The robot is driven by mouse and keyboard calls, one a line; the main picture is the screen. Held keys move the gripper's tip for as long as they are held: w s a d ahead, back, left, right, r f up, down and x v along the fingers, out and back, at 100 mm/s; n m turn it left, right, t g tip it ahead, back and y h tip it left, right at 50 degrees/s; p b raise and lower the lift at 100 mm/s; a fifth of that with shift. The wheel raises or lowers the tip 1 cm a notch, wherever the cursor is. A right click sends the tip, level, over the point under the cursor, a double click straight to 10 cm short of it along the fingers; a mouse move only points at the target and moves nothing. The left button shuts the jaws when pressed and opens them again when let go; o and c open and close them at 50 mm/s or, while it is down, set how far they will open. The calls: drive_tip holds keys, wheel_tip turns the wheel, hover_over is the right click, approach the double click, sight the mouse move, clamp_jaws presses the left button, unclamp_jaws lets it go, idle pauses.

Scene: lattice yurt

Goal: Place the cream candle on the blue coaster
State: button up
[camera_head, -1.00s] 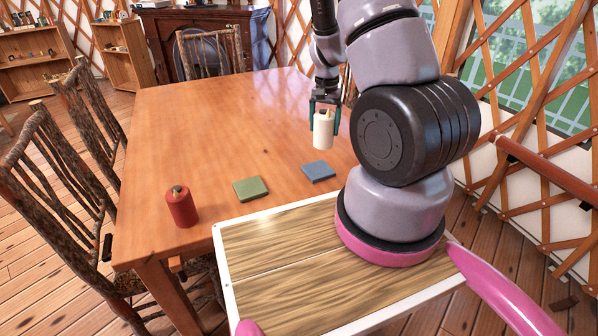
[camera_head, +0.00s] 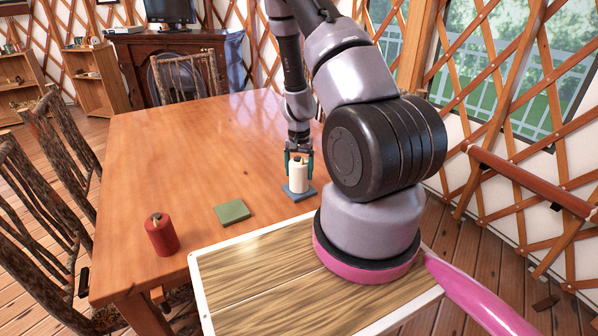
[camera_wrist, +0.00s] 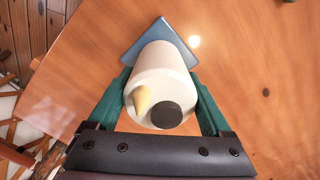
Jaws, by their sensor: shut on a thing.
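The cream candle (camera_head: 298,177) is upright in my gripper (camera_head: 299,158), which is shut on it with one teal finger on each side. The candle also shows in the wrist view (camera_wrist: 160,80), seen from above between the fingers (camera_wrist: 163,105). The blue coaster (camera_head: 299,192) lies on the table directly under the candle in the head view. In the wrist view the coaster (camera_wrist: 158,33) shows beyond the candle, which hides much of it. I cannot tell whether the candle's base touches the coaster.
A green coaster (camera_head: 231,212) lies on the wooden table (camera_head: 180,150), left of the blue one. A red candle (camera_head: 161,235) stands near the table's front left. The back of the table is clear. Wooden chairs (camera_head: 60,150) stand along the left side.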

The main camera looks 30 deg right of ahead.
drive_tip(key=shift+f, duration=0.1)
drive_tip(key=o, duration=1.4)
